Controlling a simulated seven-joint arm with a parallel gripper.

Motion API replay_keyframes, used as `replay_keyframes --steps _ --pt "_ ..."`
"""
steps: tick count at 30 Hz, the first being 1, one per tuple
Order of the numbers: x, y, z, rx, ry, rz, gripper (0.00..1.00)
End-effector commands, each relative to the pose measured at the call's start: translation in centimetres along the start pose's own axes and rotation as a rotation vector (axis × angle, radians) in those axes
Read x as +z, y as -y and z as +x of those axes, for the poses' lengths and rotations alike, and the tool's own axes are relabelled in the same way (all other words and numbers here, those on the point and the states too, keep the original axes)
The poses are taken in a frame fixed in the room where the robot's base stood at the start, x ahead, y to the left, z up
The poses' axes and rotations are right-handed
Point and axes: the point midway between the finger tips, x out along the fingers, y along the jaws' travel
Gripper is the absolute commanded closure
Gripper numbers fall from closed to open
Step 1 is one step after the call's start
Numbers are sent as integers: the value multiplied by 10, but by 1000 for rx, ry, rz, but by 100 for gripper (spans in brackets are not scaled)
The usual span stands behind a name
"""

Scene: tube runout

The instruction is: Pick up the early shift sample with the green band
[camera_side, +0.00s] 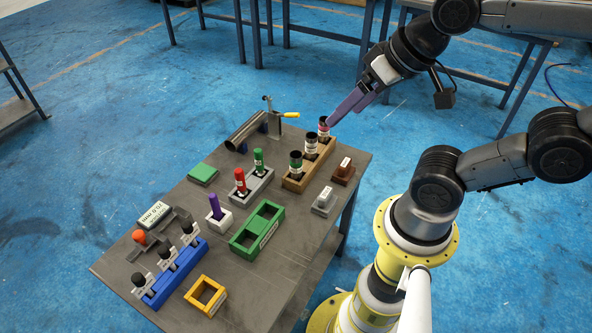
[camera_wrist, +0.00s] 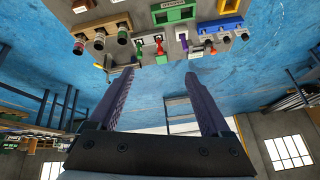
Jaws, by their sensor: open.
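A brown wooden rack (camera_side: 296,184) on the table holds three dark-topped tubes in a row. The near tube (camera_side: 296,162) appears to have a green band, above a white label. The middle tube (camera_side: 311,147) has a pale label, its band unclear. The far tube (camera_side: 324,128) has a reddish band. My gripper (camera_side: 344,115) is open and empty, its purple fingers above and right of the far tube, apart from the near one. In the wrist view the open fingers (camera_wrist: 158,75) point toward the table edge, and the rack (camera_wrist: 98,28) shows upper left. Label writing is too small to read.
A grey rack (camera_side: 257,187) with red and green tubes stands left of the wooden rack. A metal trough (camera_side: 246,131) with a yellow-handled clamp lies behind. A brown block (camera_side: 343,172) and grey block (camera_side: 324,201) sit right. A green tray (camera_side: 257,229) lies in front.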

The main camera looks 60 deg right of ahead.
Motion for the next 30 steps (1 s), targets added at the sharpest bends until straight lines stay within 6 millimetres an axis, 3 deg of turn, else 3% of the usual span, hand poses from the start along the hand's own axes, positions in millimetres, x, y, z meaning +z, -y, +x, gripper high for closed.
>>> replay_keyframes --steps 4,8,12,16,20,24,27,30 --pt "-40 8 5 -3 -25 348 18" --pt "-80 8 31 34 -3 691 18" --pt "-118 -3 78 107 29 1041 18" --pt "-139 -23 131 194 59 1308 18" --pt "-143 -51 189 301 94 1517 18" --pt "-129 -84 246 417 145 1644 18" --pt "-111 -102 274 488 192 1671 18" --pt "-94 -114 289 539 229 1689 18"
